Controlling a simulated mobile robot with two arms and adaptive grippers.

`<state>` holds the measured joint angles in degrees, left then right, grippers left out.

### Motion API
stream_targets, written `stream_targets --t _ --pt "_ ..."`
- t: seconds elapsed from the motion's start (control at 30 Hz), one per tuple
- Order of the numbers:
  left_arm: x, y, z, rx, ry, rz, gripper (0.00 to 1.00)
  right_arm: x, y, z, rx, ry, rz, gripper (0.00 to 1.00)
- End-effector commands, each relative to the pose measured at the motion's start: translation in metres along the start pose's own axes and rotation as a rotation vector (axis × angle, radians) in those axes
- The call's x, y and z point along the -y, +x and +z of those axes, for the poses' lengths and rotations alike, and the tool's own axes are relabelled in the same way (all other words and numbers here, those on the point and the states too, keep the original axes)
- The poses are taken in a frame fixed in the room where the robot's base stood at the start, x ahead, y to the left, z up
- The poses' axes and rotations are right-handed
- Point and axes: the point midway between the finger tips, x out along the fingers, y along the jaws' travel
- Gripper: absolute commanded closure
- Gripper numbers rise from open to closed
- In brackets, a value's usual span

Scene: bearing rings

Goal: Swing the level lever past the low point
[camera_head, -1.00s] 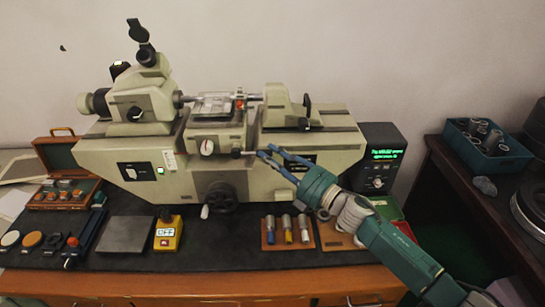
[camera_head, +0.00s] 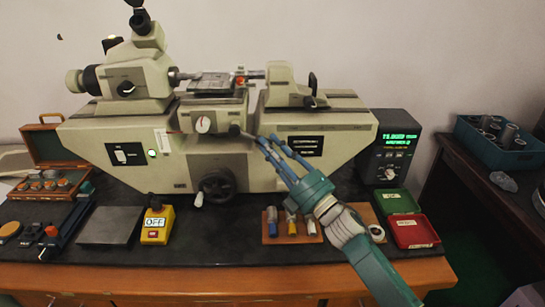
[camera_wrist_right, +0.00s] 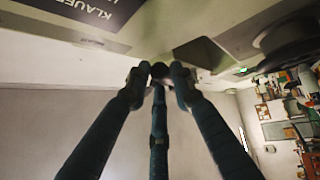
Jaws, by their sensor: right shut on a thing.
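The level lever (camera_head: 246,134) is a short rod on the front of the beige measuring machine (camera_head: 270,160), below its middle stage. It runs right and slightly down from a dark pivot under a small round dial (camera_head: 203,124). My right gripper (camera_head: 263,140) reaches in from the lower right, its fingers shut at the lever's outer end. In the right wrist view, the tips of my right gripper (camera_wrist_right: 160,74) close around a dark round end (camera_wrist_right: 160,70), mostly hidden by the fingers. My left gripper is not in view.
Below the lever sits a black handwheel (camera_head: 217,186). A yellow OFF box (camera_head: 157,225) stands front left, and a wooden block with several plugs (camera_head: 292,230) stands under my right arm. A display box (camera_head: 388,150) and a red tray (camera_head: 413,232) are at right.

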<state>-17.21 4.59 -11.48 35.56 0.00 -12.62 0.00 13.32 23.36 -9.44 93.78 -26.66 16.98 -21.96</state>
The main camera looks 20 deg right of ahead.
Motion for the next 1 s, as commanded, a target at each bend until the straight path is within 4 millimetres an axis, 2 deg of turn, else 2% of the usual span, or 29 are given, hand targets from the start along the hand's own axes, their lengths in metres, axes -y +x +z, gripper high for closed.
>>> stream_targets --t 0.03,0.37,0.4,0.47,0.77,0.87,1.0 --pt "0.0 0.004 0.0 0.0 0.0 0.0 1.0 0.006 -0.002 0.004 0.01 0.004 -0.001 1.0" --pt "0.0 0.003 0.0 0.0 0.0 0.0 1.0 0.004 -0.002 0.004 0.012 0.007 0.0 1.0" --pt "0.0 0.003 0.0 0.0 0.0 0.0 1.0 0.005 -0.002 0.004 0.012 0.007 0.0 0.71" --pt "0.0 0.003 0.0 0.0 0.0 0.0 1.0 0.004 -0.002 0.004 0.011 0.007 0.0 0.63" --pt "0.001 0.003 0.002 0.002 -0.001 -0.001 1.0 0.003 -0.002 0.002 0.006 0.008 0.004 0.63" --pt "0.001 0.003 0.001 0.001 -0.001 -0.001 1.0 0.004 -0.011 0.002 0.006 0.009 0.002 0.63" --pt "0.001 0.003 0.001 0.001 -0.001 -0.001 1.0 0.005 -0.035 0.002 0.007 0.009 0.0 0.63"
